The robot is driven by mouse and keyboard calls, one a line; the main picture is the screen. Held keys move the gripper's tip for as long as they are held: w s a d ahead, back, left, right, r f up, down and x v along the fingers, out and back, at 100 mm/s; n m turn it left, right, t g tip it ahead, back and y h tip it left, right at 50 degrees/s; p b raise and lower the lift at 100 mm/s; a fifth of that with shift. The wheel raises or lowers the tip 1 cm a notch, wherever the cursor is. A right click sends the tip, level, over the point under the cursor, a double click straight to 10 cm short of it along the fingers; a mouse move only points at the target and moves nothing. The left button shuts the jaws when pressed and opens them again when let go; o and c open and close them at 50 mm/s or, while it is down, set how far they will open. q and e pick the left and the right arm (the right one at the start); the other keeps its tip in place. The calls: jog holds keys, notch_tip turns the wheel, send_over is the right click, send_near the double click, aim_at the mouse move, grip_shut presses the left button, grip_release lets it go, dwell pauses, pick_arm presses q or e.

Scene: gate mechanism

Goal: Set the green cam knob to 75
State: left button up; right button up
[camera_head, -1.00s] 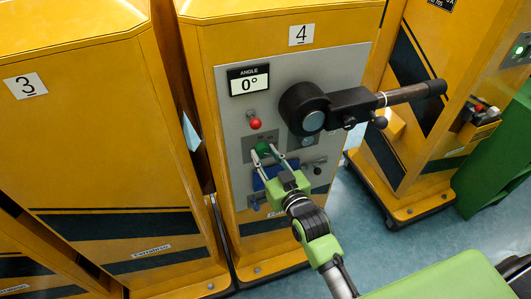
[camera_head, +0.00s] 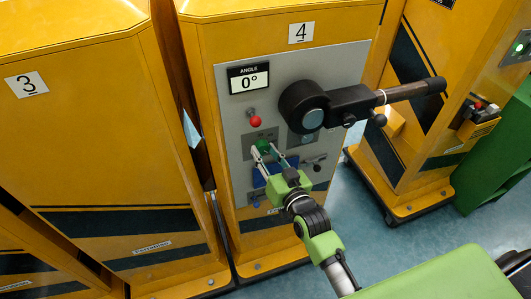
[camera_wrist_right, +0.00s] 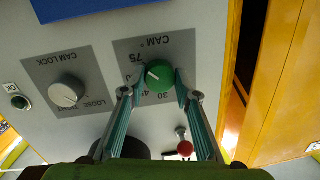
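The green cam knob (camera_head: 264,146) sits on the grey panel of cabinet 4. In the right wrist view the green knob (camera_wrist_right: 159,74) lies on a dark scale plate (camera_wrist_right: 182,48) marked "CAM °". Its white mark points to the left side, in the area of the 75 (camera_wrist_right: 136,57) and a label partly hidden by a finger; the exact setting is unclear. My right gripper (camera_head: 264,156) has its fingers spread. In the wrist view its tips (camera_wrist_right: 158,84) flank the knob, with no clear contact. My left gripper is not in view.
The angle display (camera_head: 249,79) reads 0°. A red ball knob (camera_head: 255,121) is above the cam knob, and a black lever arm (camera_head: 350,104) juts out to the right. A white cam lock knob (camera_wrist_right: 66,91) is beside the scale plate. Cabinet 3 (camera_head: 100,140) stands left.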

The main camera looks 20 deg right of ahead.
jog(key=o, duration=0.4)
jog(key=s, duration=0.4)
jog(key=s+d, duration=0.1)
jog(key=s, duration=0.7)
jog(key=shift+d+r, duration=0.2)
jog(key=shift+r, duration=0.2)
jog(key=shift+w, duration=0.1)
